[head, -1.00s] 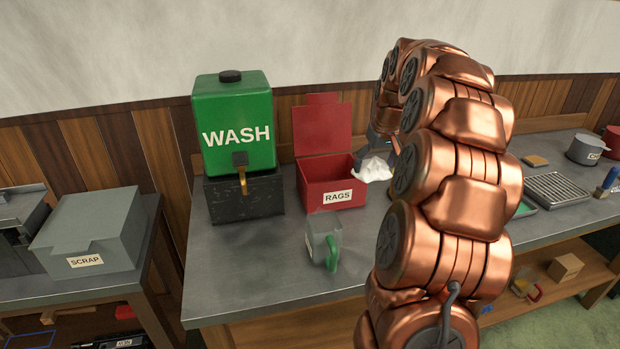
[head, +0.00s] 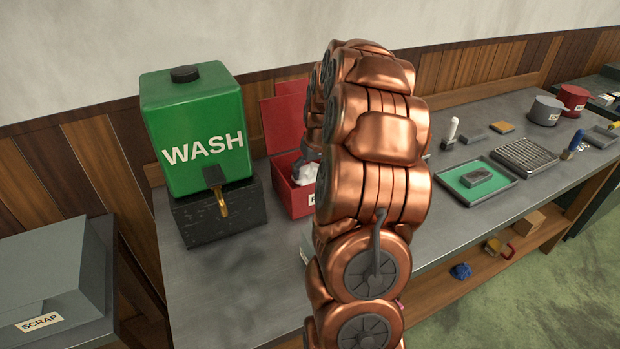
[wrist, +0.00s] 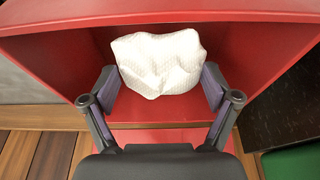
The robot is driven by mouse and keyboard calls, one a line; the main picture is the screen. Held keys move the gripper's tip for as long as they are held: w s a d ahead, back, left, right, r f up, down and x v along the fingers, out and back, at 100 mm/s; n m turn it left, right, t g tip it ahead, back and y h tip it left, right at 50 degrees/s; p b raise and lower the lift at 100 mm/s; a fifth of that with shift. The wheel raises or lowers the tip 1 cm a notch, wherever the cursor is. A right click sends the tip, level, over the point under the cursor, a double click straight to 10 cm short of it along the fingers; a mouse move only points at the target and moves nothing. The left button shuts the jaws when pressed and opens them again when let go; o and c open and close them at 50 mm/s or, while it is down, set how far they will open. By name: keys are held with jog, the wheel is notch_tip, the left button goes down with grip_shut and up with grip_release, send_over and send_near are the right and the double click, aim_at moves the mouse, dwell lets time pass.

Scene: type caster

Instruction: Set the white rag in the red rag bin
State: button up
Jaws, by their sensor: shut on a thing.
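The white rag (wrist: 160,65) is a crumpled, textured cloth between the fingers of my gripper (wrist: 158,88) in the wrist view. My gripper is shut on it. The red rag bin (wrist: 160,16) surrounds the rag in that view, so the rag is over or inside the bin's opening; its exact height is unclear. In the head view the bin (head: 286,200) stands on the bench with its lid raised, and the rag (head: 306,173) shows at its opening. My arm hides the bin's right side and most of the gripper there.
A green WASH tank (head: 195,120) on a dark block stands left of the bin. A grey SCRAP box (head: 45,290) is at far left. A green-lined tray (head: 470,195) and a drain grid (head: 523,155) lie to the right. The bench front at left is clear.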

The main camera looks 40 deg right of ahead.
aim_at(312, 178)
jog(key=shift+f+p, duration=0.6)
jog(key=shift+f, duration=1.65)
jog(key=shift+f, duration=0.1)
jog(key=o, duration=1)
